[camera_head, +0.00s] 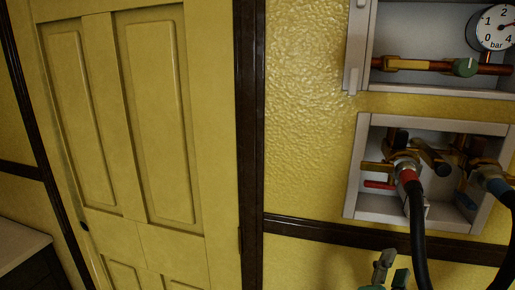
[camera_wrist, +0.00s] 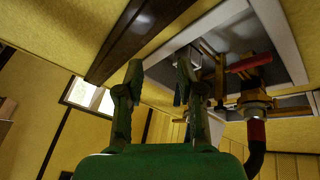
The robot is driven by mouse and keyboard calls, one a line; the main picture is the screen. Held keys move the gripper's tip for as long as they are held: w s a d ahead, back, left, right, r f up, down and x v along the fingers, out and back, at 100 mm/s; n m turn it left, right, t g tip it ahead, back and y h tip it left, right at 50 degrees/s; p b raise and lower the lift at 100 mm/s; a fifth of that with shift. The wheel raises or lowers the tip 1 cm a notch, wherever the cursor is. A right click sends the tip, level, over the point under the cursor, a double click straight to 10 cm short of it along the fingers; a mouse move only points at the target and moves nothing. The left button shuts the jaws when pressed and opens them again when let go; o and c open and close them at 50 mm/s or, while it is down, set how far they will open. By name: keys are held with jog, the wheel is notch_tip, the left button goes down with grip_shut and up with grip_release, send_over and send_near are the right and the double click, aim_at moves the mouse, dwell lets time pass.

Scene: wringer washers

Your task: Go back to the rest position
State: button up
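My gripper (camera_head: 391,270) shows at the bottom right of the head view, below the lower wall box. In the wrist view my gripper (camera_wrist: 159,75) has its two green fingers apart, with nothing between them. The lower wall box (camera_head: 352,180) holds brass taps (camera_head: 405,164). A small red handle (camera_head: 379,185) sits in it, and it also shows in the wrist view (camera_wrist: 249,63) to the right of and beyond my fingers. My gripper appears clear of the box and taps. Most of my arm is out of view.
A black hose with a red collar (camera_head: 407,176) hangs from one tap. A blue-collared hose (camera_head: 497,185) hangs further right. The upper box holds a copper pipe, a green-handled valve (camera_head: 465,67) and a pressure gauge (camera_head: 496,28). A yellow door (camera_head: 155,120) stands left; a counter (camera_head: 20,243) is lower left.

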jog(key=s+a+f+n+t+y, duration=0.1)
jog(key=s+a+f+n+y, duration=0.15)
jog(key=s+f+n, duration=0.35)
jog(key=s+a+f+n+y, duration=0.1)
jog(key=f+n+y, duration=0.25)
jog(key=f, duration=0.55)
jog(key=s+a+f+n+t+y, duration=0.1)
jog(key=s+a+f+n+y, duration=0.1)
jog(key=s+f+n+y, duration=0.35)
jog(key=s+f+n, duration=0.1)
jog(key=s+f, duration=0.1)
jog(key=s, duration=1)
jog(key=s+a+f+n+g, duration=0.1)
jog(key=s+f, duration=0.2)
jog(key=s, duration=0.8)
jog(key=shift+s+a+f+n+g+y, duration=0.15)
jog(key=shift+s+a+n+g+y, duration=0.05)
jog(key=shift+s+n+g+y, duration=0.2)
